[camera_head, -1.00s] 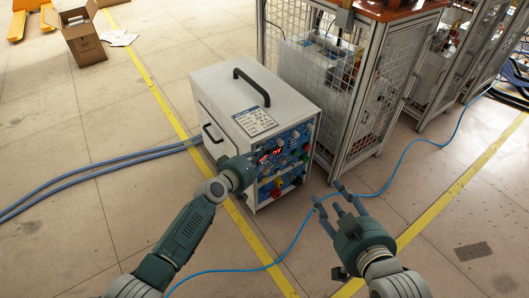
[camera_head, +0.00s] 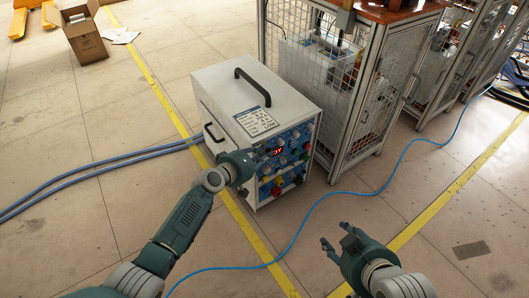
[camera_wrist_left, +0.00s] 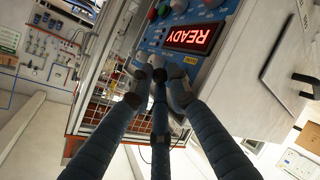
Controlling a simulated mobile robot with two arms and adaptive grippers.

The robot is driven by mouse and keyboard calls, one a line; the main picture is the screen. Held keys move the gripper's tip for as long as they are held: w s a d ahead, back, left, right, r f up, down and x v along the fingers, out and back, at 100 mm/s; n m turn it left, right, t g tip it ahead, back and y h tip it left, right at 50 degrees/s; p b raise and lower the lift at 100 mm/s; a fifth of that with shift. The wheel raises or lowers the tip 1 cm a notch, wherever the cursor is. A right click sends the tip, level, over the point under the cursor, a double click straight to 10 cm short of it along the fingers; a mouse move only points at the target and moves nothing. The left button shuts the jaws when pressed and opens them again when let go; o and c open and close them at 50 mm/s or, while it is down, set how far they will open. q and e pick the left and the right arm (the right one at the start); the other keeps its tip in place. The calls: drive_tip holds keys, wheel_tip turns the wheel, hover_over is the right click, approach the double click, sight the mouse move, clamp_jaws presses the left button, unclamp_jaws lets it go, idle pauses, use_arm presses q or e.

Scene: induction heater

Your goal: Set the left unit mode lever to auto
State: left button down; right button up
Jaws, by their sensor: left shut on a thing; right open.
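The heater unit (camera_head: 218,90) is a white box with a black top handle and a blue front panel (camera_head: 294,146) full of knobs and buttons. My left gripper (camera_head: 256,160) is at the left part of this panel. In the left wrist view, its fingers (camera_wrist_left: 160,76) are closed together on a small part at the panel, below the red READY display (camera_wrist_left: 190,38). The fingers hide most of that part, so I cannot tell the lever's position. My right gripper (camera_head: 336,238) is open and empty, above the floor to the right of the unit.
A caged machine (camera_head: 350,90) stands close behind and right of the unit. A blue cable (camera_head: 312,212) runs across the floor near my right gripper. Grey-blue hoses (camera_head: 100,165) lie at left. A cardboard box (camera_head: 84,38) stands far left.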

use_arm(q)
drive_tip(key=c, duration=1.9)
unclamp_jaws()
drive_tip(key=shift+s+f, duration=0.2)
drive_tip(key=shift+f, duration=0.1)
drive_tip(key=shift+c, duration=0.2)
drive_tip(key=shift+r, duration=0.15)
drive_tip(key=shift+w, duration=0.1)
drive_tip(key=v, duration=1.2)
